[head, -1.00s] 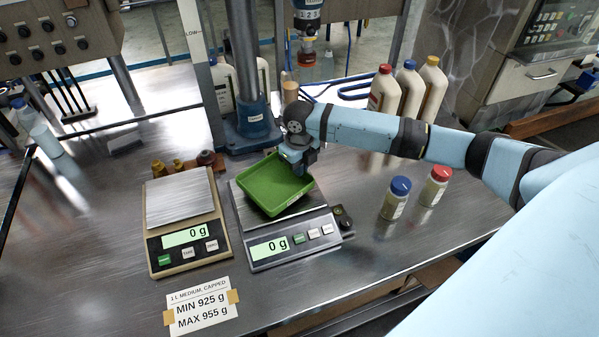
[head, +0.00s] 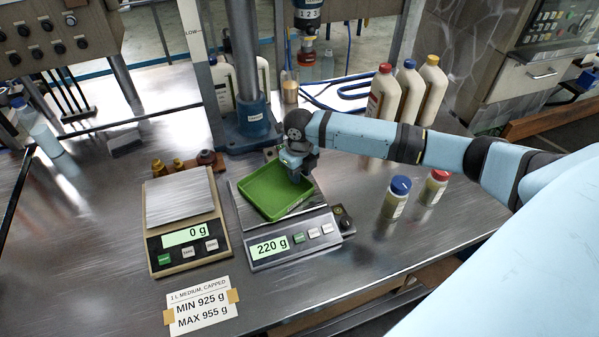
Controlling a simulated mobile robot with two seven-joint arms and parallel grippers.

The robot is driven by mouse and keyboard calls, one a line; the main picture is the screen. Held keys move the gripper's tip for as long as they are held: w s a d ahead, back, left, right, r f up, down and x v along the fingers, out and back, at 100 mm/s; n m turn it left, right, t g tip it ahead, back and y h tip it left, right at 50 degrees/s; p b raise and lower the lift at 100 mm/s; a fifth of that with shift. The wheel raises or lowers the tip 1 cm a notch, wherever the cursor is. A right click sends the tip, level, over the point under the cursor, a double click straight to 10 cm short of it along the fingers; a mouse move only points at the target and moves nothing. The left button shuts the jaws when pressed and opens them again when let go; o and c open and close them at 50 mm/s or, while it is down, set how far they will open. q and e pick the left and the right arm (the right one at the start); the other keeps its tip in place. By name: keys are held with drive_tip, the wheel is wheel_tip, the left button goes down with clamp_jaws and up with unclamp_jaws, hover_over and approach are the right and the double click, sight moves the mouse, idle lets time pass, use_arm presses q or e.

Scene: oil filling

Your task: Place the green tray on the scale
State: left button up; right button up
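The green tray (head: 268,190) lies nearly flat on the pan of the right-hand scale (head: 296,237), whose display reads 220 g. My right gripper (head: 297,173) is at the tray's back right corner and covers part of that rim. Its fingers point down and are too small and hidden to show whether they are open or shut on the rim. The left-hand scale (head: 182,215) has an empty pan and reads 0 g. My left gripper is not in view.
Bottles with a blue cap (head: 396,197) and a red cap (head: 435,187) stand to the right. Large capped bottles (head: 408,92) stand at the back. A blue column base (head: 251,128) is behind the tray. A weight card (head: 200,306) lies in front.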

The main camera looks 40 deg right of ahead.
wheel_tip(320, 180, up, 12)
idle(0.4)
idle(0.3)
